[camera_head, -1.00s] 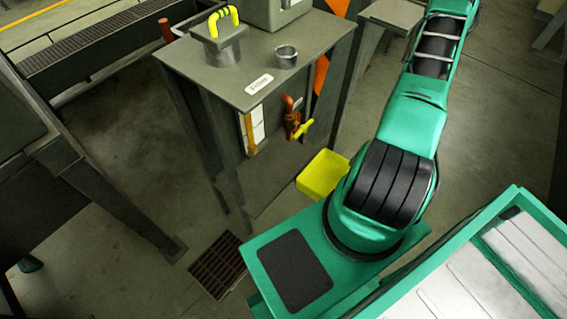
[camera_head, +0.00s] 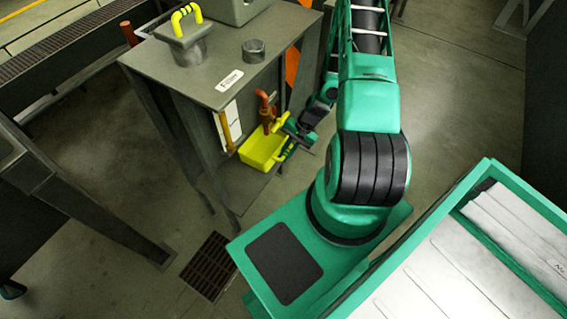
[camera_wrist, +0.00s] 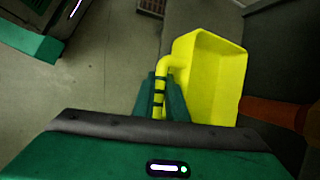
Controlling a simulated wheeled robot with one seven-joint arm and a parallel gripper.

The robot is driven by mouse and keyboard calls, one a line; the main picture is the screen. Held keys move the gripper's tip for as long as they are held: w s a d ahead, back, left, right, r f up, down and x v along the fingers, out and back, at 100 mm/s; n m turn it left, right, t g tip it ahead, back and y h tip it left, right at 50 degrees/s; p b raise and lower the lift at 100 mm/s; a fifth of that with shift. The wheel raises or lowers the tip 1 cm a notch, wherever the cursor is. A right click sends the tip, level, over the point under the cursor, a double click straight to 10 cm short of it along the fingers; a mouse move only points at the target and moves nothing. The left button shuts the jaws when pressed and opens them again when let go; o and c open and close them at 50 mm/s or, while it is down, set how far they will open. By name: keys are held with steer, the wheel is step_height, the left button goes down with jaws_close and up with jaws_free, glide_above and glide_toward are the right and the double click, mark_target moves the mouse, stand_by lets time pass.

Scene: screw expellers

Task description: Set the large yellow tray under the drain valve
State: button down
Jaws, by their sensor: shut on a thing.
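The large yellow tray (camera_head: 258,153) is directly below the drain valve (camera_head: 267,112) in the head view, in front of the tank's face. The valve is an orange-red pipe with a yellow handle. My gripper (camera_head: 290,143) is at the tray's right side. In the wrist view my gripper (camera_wrist: 160,95) is shut on the tray's bent yellow handle, and the open tray (camera_wrist: 225,75) extends right. The orange-red pipe (camera_wrist: 275,112) shows beside the tray's near right edge. I cannot tell whether the tray rests on the floor.
The grey tank (camera_head: 215,85) has a lid with a yellow handle (camera_head: 186,14) and a round metal fitting (camera_head: 253,50) on top. A floor grate (camera_head: 209,266) lies at the front. Steel legs stand at the left. The floor to the right is mostly clear.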

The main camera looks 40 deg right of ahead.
step_height(320, 180, down, 7)
steer(key=shift+w, duration=0.35)
steer(key=c, duration=1.8)
jaws_free()
steer(key=shift+a, duration=0.1)
steer(key=shift+o, duration=0.2)
steer(key=v, duration=1.2)
